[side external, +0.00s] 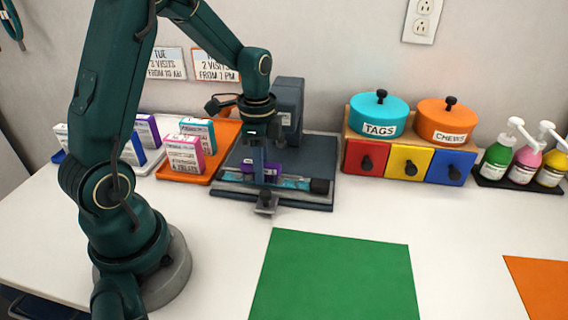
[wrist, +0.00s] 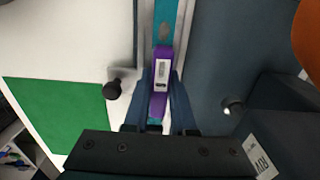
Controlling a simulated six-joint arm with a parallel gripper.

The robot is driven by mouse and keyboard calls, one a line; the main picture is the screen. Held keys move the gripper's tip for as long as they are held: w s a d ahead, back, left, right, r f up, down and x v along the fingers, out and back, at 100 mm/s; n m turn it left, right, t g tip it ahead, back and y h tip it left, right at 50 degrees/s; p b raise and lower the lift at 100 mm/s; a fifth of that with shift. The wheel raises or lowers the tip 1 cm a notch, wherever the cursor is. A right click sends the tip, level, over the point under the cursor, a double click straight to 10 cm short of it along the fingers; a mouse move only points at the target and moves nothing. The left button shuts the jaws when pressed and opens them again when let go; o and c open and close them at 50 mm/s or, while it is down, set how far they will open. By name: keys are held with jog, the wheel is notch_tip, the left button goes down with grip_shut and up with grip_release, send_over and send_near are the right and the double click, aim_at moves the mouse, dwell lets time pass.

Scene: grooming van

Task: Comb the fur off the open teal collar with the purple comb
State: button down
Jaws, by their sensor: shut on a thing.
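My gripper (side external: 262,174) points down over a dark blue fixture (side external: 315,155) and is shut on the purple comb (side external: 271,168). In the wrist view, the gripper's fingers (wrist: 161,92) sit either side of the comb (wrist: 161,62), which has a pale label on top. The teal collar (side external: 294,183) lies flat and open in a metal-edged channel at the fixture's front. In the wrist view, the collar (wrist: 166,12) runs under the comb, with a greyish fur patch (wrist: 165,32) just beyond the comb. The comb's teeth are hidden, so I cannot tell whether they touch the collar.
A dark post (side external: 289,105) rises at the fixture's back, and black knobs (wrist: 112,90) flank the channel. Left is an orange tray (side external: 216,162) with boxes. Right are coloured drawers (side external: 408,163) under two lidded pots, and pump bottles (side external: 525,163). A green mat (side external: 335,278) lies bare in front.

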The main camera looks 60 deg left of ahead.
jog(key=shift+w+d, duration=0.65)
jog(key=shift+d, duration=0.05)
jog(key=shift+s+a, duration=1.6)
jog(key=shift+s, duration=0.05)
jog(key=shift+w+d+r, duration=0.1)
jog(key=shift+w+d, duration=0.7)
jog(key=shift+w, duration=0.05)
jog(key=shift+w+d, duration=0.75)
jog(key=shift+w, duration=0.05)
jog(key=shift+s+a+f, duration=0.25)
jog(key=shift+s+a, duration=0.55)
jog(key=shift+s, duration=0.15)
jog(key=shift+s+a+r, duration=0.1)
jog(key=shift+s+a, duration=0.6)
jog(key=shift+a, duration=0.05)
jog(key=shift+w+d+r, duration=0.1)
jog(key=shift+w+d, duration=0.7)
jog(key=shift+w, duration=0.05)
jog(key=shift+w+d, duration=0.75)
jog(key=shift+w, duration=0.05)
jog(key=shift+s+a, duration=0.85)
jog(key=shift+s, duration=0.15)
jog(key=shift+w+r, duration=0.1)
jog(key=shift+r, duration=3.3)
